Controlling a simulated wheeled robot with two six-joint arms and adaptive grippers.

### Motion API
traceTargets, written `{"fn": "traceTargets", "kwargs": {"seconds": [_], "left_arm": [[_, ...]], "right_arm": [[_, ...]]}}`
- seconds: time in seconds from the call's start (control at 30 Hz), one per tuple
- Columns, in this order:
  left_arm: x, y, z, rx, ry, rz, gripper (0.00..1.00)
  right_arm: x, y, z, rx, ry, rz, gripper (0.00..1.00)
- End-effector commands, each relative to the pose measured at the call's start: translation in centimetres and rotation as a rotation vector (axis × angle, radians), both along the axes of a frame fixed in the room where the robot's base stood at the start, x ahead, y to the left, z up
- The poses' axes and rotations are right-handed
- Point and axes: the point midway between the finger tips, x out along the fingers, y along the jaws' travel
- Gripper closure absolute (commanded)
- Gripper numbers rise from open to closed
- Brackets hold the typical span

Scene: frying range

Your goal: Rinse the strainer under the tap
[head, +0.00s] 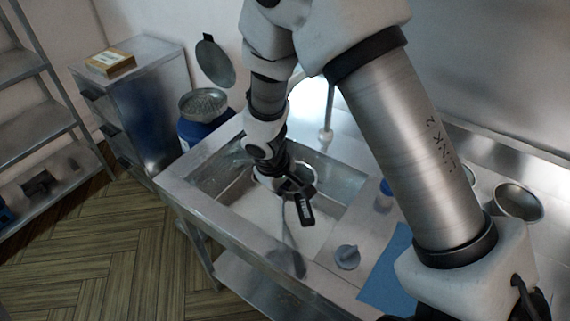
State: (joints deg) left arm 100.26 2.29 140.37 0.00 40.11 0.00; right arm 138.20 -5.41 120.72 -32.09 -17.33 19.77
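My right gripper (299,196) is low over the sink basin, pointing down into it, with its dark fingers partly hidden by each other. A slim grey piece (287,237), perhaps the strainer's handle, runs from below the fingers toward the basin's near side. The sink (215,205) is a steel basin in a steel counter. The tap (326,134) stands at its back right, behind the gripper; whether water runs cannot be made out. My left gripper is not in view.
A grey knob-like item (347,257), a blue-capped item (385,192) and a blue sheet (388,276) lie right of the basin. A steel bowl (518,202) stands farther right. A blue bin (196,136) and a steel cabinet (155,75) stand left. My arm covers much of the counter.

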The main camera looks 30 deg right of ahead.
Motion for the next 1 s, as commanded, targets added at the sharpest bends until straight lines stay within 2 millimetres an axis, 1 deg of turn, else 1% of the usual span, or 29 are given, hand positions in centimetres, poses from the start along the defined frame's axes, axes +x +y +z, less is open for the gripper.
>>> {"fn": "traceTargets", "kwargs": {"seconds": [0.03, 0.2, 0.4, 0.5, 1.0], "left_arm": [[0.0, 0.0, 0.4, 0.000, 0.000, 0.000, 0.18], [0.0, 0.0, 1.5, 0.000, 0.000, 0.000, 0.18], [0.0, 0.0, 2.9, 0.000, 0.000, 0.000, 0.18], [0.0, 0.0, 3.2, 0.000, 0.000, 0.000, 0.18], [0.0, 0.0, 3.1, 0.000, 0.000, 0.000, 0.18]], "right_arm": [[-0.3, 0.1, 0.6, -0.001, 0.000, 0.000, 1.00], [-1.9, 0.5, 2.0, -0.002, 0.000, 0.001, 1.00], [-3.7, 1.0, 3.6, -0.003, 0.002, 0.001, 1.00], [-4.4, 1.2, 4.0, -0.001, 0.001, 0.001, 1.00], [-4.5, 1.2, 3.8, -0.001, 0.000, 0.000, 1.00]]}}
